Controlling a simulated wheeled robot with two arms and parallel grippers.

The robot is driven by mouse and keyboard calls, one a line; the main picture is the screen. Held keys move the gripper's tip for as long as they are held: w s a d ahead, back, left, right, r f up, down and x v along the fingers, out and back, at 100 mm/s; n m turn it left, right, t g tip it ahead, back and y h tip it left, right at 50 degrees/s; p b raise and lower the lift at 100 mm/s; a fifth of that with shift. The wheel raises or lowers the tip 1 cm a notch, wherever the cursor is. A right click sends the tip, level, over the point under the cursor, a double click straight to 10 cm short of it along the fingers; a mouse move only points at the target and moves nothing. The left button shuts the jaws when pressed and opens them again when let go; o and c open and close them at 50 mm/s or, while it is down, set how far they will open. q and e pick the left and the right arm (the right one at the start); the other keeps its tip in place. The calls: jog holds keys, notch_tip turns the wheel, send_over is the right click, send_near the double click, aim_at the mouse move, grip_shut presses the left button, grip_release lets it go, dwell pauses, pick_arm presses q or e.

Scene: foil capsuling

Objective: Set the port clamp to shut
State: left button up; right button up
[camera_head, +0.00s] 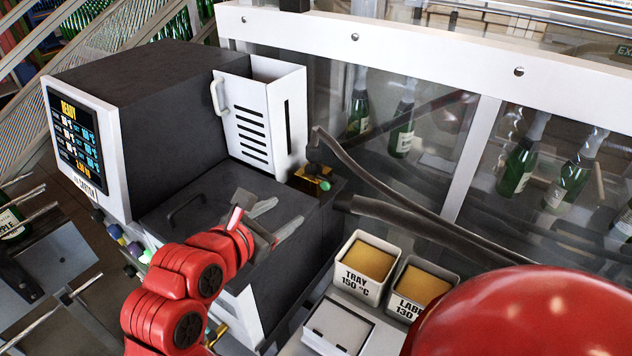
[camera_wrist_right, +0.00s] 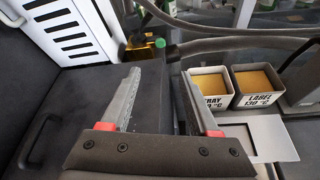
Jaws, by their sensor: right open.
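What looks like the port clamp (camera_head: 318,181) is a small brass-coloured fitting with a dark upper part and a green tip. It sits at the back right corner of the dark machine, beside the dark hoses. In the right wrist view the fitting (camera_wrist_right: 143,48) is ahead of the fingers, a little left of centre. I cannot tell whether the clamp is open or shut. My right gripper (camera_head: 284,214) is open and empty above the dark machine lid, short of the fitting and apart from it. It also shows in the right wrist view (camera_wrist_right: 160,76). My left gripper is not in view.
A white slotted box (camera_head: 262,115) stands left of the fitting. Dark hoses (camera_head: 400,211) run right from it. TRAY (camera_head: 358,285) and LABEL (camera_head: 408,305) bins stand at the right. A clear screen with a white frame (camera_head: 430,58) closes off the back; bottles stand behind it.

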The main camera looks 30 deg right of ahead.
aim_at(324, 186)
jog(key=p+x, duration=0.1)
jog(key=x, duration=1.6)
jog(key=shift+s+d+r+p, duration=0.15)
jog(key=shift+p, duration=0.15)
jog(key=shift+c, duration=0.3)
grip_shut()
